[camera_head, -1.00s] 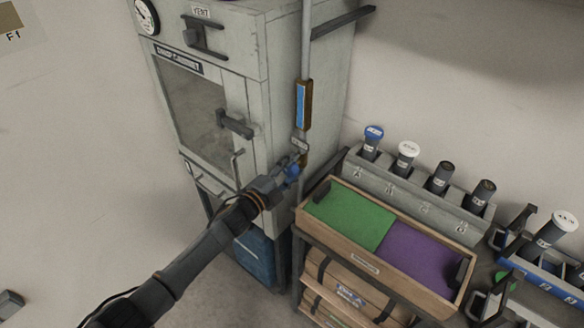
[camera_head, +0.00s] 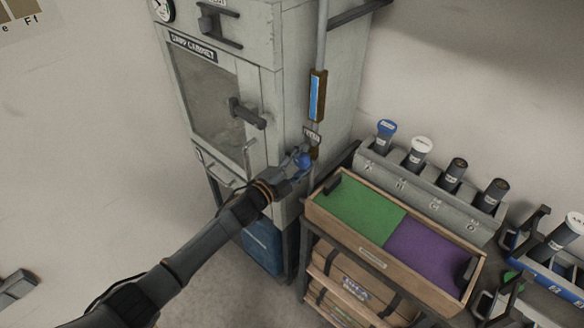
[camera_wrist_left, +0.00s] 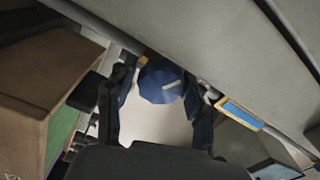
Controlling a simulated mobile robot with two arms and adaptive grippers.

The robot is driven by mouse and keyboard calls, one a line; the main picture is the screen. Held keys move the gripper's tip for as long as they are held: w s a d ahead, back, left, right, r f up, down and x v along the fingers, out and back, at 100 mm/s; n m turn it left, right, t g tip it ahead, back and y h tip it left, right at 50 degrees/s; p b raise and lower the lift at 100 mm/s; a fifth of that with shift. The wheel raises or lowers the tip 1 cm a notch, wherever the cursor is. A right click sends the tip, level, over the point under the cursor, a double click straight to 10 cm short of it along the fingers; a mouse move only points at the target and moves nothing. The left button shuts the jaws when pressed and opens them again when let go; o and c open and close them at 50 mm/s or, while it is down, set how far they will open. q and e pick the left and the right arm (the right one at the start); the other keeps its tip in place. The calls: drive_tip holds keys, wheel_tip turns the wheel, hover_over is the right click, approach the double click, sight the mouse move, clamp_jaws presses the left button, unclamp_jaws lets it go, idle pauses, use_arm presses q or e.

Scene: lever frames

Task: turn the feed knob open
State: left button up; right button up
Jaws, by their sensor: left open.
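The feed knob is a blue faceted knob (camera_head: 303,161) on a brass fitting of the vertical pipe at the grey cabinet's right front edge. In the left wrist view the knob (camera_wrist_left: 162,82) carries a pale pointer line. My left gripper (camera_head: 298,160) is at the knob, with its open fingers on either side of it. In the left wrist view the gripper (camera_wrist_left: 160,105) shows a finger left and right of the knob; I cannot tell whether either touches it. My right gripper is not in view.
The grey cabinet (camera_head: 285,90) stands behind and left of the knob. A wooden tray (camera_head: 345,235) with green and purple halves lies close to the right. A grey rack (camera_head: 405,185) with several capped tubes stands behind it. A blue-and-yellow gauge (camera_head: 317,95) is on the pipe above.

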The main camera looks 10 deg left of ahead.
use_arm(q)
drive_tip(key=v, duration=1.1)
drive_tip(key=shift+s+a, duration=0.15)
drive_tip(key=shift+s, duration=0.05)
drive_tip(key=shift+f, duration=0.1)
drive_tip(key=s+a+f+n+g+y, duration=0.1)
drive_tip(key=s+a+f+n+y, duration=0.25)
drive_tip(key=f, duration=0.65)
drive_tip(key=s+a+f+n+g+y, duration=0.2)
drive_tip(key=s+a+f+n, duration=0.2)
drive_tip(key=f, duration=0.7)
drive_tip(key=s+a+f+n+g+y, duration=0.1)
drive_tip(key=s+a+f+n+y, duration=0.25)
drive_tip(key=f, duration=0.65)
drive_tip(key=s+a+f+n+g+y, duration=0.1)
drive_tip(key=s+a+f+n+g, duration=0.1)
drive_tip(key=s+f, duration=0.5)
drive_tip(key=s+a+f+n+g, duration=0.15)
drive_tip(key=s+f, duration=0.25)
drive_tip(key=s, duration=0.5)
drive_tip(key=s+f+n+g, duration=0.2)
drive_tip(key=s+f+g, duration=0.1)
drive_tip(key=s, duration=0.8)
drive_tip(key=s+d+f+n+g, duration=0.1)
drive_tip(key=s+f+n+g, duration=0.2)
drive_tip(key=s, duration=0.8)
drive_tip(key=shift+f+y+b, duration=0.3)
drive_tip(key=shift+f, duration=0.5)
